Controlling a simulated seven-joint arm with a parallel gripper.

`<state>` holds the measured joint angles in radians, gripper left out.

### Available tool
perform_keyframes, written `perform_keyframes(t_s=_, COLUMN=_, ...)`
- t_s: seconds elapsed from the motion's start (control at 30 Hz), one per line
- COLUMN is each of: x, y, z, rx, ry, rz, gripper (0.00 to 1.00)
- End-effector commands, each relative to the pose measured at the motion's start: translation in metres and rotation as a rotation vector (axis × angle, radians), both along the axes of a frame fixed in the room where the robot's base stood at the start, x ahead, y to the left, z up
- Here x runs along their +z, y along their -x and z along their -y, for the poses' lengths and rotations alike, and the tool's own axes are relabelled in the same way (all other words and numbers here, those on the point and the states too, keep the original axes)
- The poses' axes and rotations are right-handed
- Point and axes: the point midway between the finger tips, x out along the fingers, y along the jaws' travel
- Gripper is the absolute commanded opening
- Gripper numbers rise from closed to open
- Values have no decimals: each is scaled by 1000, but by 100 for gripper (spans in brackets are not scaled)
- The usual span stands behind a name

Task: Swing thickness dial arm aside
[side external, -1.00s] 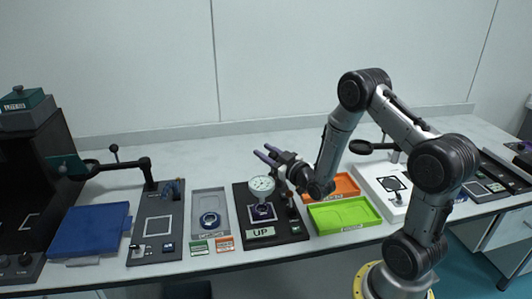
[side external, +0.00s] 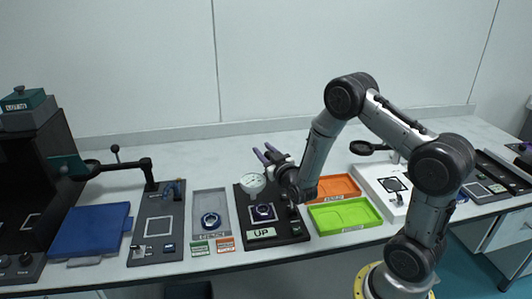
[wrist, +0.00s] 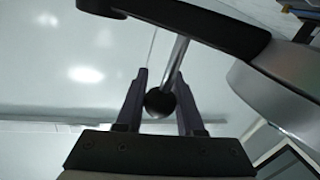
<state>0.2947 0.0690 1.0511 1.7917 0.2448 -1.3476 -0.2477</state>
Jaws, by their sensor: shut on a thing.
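The thickness dial (side external: 253,184) is a white round gauge above the black base plate (side external: 292,232) with the "UP" label. Its face is turned to the left and tilted. Under it, a dark ring-shaped piece (side external: 263,212) sits on the plate. My gripper (side external: 264,150) is just behind and above the dial, with its purple fingers pointing up and left. In the wrist view, my gripper (wrist: 161,75) is shut on a black ball knob (wrist: 158,104) at the end of a metal rod (wrist: 176,62). The rod joins a dark arm (wrist: 190,22). In the side view my gripper hides the knob.
A grey tray (side external: 211,197) with a ring stands to the left. Orange (side external: 338,187) and green (side external: 345,215) trays lie close to the right. A magnifier arm (side external: 130,168) stands further left. The bench behind the dial is clear.

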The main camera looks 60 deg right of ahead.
Motion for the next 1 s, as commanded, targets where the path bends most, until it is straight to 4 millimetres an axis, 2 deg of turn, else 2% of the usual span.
perform_keyframes(t_s=0.17, x=-1, y=-11, z=2, rx=-140, ry=0, rz=0, gripper=0)
perform_keyframes(t_s=0.5, x=-2, y=-26, z=18, rx=-455, ry=-1, rz=-2, gripper=0)
perform_keyframes(t_s=1.0, x=-1, y=-34, z=40, rx=-787, ry=-1, rz=-1, gripper=0)
